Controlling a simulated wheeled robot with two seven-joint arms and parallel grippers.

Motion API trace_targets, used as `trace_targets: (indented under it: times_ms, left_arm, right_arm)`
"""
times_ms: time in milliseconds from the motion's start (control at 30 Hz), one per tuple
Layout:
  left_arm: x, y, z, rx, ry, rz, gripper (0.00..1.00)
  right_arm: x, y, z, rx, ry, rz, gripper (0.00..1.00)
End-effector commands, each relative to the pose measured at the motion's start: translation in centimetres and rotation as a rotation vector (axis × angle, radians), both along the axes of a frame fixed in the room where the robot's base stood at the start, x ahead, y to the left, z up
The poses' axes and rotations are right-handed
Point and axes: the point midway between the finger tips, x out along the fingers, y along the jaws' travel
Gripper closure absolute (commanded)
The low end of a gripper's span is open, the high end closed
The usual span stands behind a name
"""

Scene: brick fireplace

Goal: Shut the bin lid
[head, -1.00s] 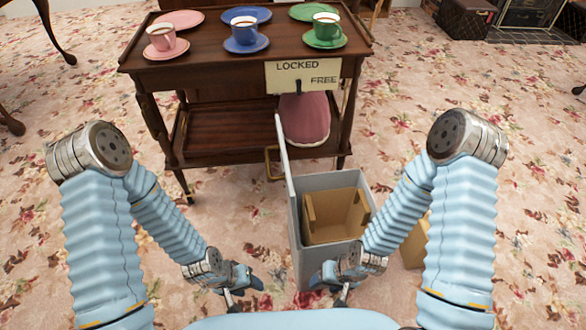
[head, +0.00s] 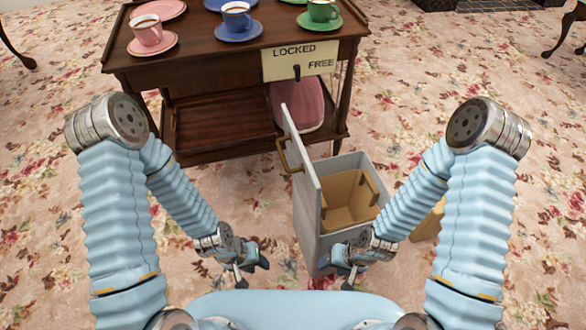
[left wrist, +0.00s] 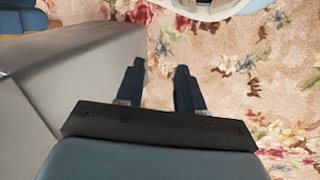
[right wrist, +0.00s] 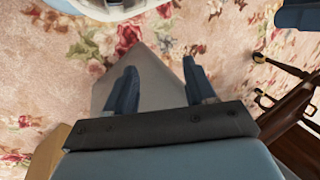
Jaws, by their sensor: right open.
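The light grey bin (head: 305,235) stands on the carpet right of centre in the head view. Its flat grey lid (head: 303,165) stands raised on the bin's left side, with a brass-coloured handle (head: 284,155) on its outer face. A tan open box (head: 350,205) sits inside the bin. My left gripper (head: 243,272) is open and empty, left of the bin near my base. My right gripper (head: 347,272) is open at the bin's near side; whether it touches is unclear. Grey bin surface shows behind its fingers in the right wrist view (right wrist: 155,85).
A dark wooden trolley (head: 220,125) stands behind the bin, with cups, saucers and a LOCKED/FREE sign (head: 300,62). A pink rounded object (head: 300,105) is on its lower shelf. A tan object (head: 428,222) lies right of the bin. Carpet left of the bin is clear.

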Motion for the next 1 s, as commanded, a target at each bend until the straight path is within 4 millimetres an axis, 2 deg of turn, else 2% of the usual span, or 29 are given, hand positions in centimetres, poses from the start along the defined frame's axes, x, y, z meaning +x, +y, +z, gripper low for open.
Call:
trace_targets:
  times_ms: [33, 167, 233, 267, 367, 467, 500, 600, 700, 833, 1000]
  left_arm:
    - [0.5, 0.6, -0.4, 0.010, 0.008, 0.012, 0.70]
    - [2.3, 3.6, -0.9, 0.029, 0.089, 0.082, 0.90]
    - [3.8, 5.3, 0.0, -0.013, 0.151, 0.146, 1.00]
    - [4.5, 5.8, 0.7, -0.050, 0.171, 0.177, 1.00]
    - [7.2, 6.5, 5.1, -0.255, 0.196, 0.258, 1.00]
    - [10.0, 6.9, 11.7, -0.518, 0.123, 0.286, 1.00]
    - [10.8, 7.1, 14.6, -0.621, 0.072, 0.280, 1.00]
    - [11.8, 8.0, 21.4, -0.834, -0.068, 0.239, 1.00]
    - [11.7, 8.9, 26.4, -0.968, -0.182, 0.190, 1.00]
    - [11.4, 9.2, 29.2, -1.039, -0.247, 0.155, 1.00]
    - [11.9, 7.4, 29.3, -1.046, -0.247, 0.149, 1.00]
  right_arm:
    - [0.0, 0.0, -0.7, 0.000, 0.000, -0.001, 0.45]
    - [0.1, -0.3, -3.5, -0.004, -0.001, -0.006, 0.45]
    - [0.2, -0.5, -5.7, -0.007, -0.002, -0.011, 0.45]
    - [0.2, -0.6, -6.6, -0.008, -0.002, -0.013, 0.45]
    - [0.4, -1.0, -9.5, -0.014, -0.005, -0.021, 0.45]
    - [0.5, -1.4, -11.9, -0.019, -0.007, -0.027, 0.45]
    - [0.6, -1.5, -12.7, -0.021, -0.008, -0.030, 0.45]
    - [0.7, -1.7, -14.1, -0.023, -0.009, -0.035, 0.45]
    - [0.7, -1.9, -14.8, -0.026, -0.010, -0.037, 0.45]
    - [0.8, -1.9, -15.0, -0.026, -0.009, -0.038, 0.45]
    - [0.8, -1.9, -14.9, -0.026, -0.009, -0.038, 0.45]
